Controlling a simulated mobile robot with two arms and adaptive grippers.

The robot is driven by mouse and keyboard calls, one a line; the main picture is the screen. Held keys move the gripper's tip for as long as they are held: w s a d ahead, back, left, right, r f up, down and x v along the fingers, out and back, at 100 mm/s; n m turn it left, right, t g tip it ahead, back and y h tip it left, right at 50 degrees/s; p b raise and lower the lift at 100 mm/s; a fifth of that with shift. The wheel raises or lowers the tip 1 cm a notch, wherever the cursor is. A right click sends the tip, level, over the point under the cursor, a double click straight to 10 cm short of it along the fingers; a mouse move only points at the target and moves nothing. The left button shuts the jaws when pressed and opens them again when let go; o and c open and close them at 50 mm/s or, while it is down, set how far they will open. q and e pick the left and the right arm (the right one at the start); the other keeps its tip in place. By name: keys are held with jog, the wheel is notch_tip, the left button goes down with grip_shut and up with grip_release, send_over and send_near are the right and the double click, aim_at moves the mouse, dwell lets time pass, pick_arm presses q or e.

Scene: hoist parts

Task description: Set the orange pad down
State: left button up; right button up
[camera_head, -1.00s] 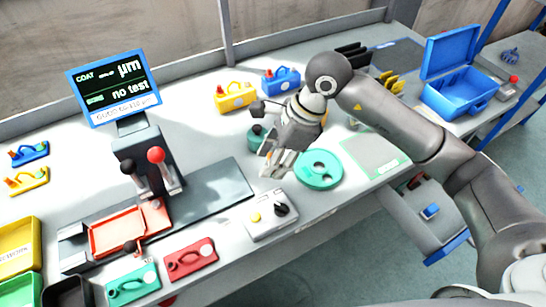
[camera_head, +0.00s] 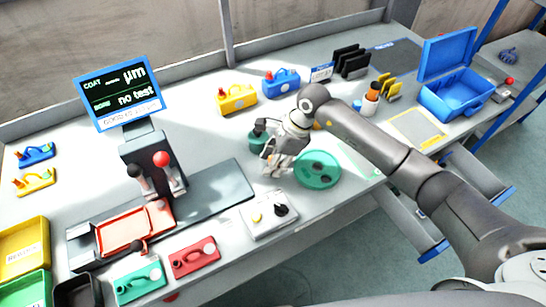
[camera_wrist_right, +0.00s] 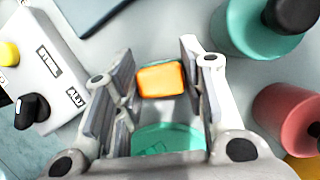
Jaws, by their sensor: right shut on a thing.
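The orange pad (camera_wrist_right: 161,80) is a small rounded block between the fingertips of my right gripper (camera_wrist_right: 160,84) in the right wrist view. The gripper is shut on it. In the head view my right gripper (camera_head: 273,166) points down, low over the bench, just left of a round teal dish (camera_head: 317,169) with dark round recesses. The pad cannot be made out in the head view. Part of a teal surface (camera_wrist_right: 168,138) shows below the pad between the fingers. I cannot tell whether the pad touches anything underneath. My left gripper is not in view.
A white button box (camera_head: 268,214) stands in front of the gripper, a teal jar (camera_head: 257,143) close behind it. A dark plate and gauge stand (camera_head: 150,165) are to the left. Yellow and blue blocks (camera_head: 237,98) stand behind. An open blue case (camera_head: 455,95) is at right.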

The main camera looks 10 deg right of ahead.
jog(key=shift+f, duration=0.15)
jog(key=o, duration=1)
jog(key=shift+c, duration=0.2)
jog(key=shift+r, duration=0.3)
jog(key=b+v, duration=0.1)
jog(key=v, duration=1)
jog(key=shift+d+r+b, duration=0.15)
jog(key=shift+r+b, duration=0.25)
